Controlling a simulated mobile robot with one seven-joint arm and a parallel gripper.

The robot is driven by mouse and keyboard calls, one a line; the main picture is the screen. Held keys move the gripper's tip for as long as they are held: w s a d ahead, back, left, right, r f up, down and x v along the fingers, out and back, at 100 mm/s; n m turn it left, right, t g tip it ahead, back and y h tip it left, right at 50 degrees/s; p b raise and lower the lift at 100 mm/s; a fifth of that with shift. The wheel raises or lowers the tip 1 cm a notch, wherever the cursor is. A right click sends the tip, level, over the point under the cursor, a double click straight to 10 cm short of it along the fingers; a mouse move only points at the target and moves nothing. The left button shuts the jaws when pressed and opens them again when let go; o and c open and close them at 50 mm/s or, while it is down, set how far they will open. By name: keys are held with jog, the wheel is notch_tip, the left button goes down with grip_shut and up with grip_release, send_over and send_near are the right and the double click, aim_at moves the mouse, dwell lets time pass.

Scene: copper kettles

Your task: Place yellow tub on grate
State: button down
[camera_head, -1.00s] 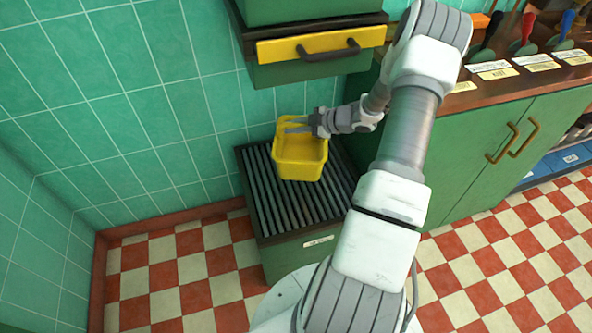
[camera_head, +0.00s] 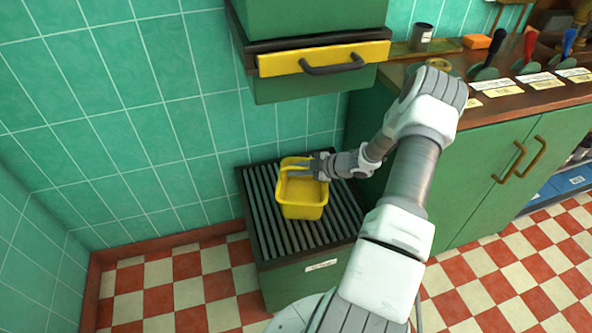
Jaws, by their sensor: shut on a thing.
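The yellow tub (camera_head: 303,209) is upright over the middle of the dark slatted grate (camera_head: 262,218). The grate tops a green cabinet in the corner by the tiled wall.
A green box with a yellow front and dark handle (camera_head: 332,64) overhangs the back of the grate. A wooden counter (camera_head: 500,98) with several coloured-handled tools and labels is at the right. Bare grate shows around the tub.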

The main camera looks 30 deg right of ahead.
jog(key=shift+f, duration=0.15)
jog(key=c, duration=0.8)
grip_release()
jog(key=shift+c, duration=0.2)
jog(key=shift+s+r, duration=0.1)
jog(key=shift+r, duration=0.25)
jog(key=p+v, duration=0.3)
jog(key=v, duration=0.8)
jog(key=shift+s+d, duration=0.25)
jog(key=shift+s, duration=0.05)
jog(key=shift+r, duration=0.1)
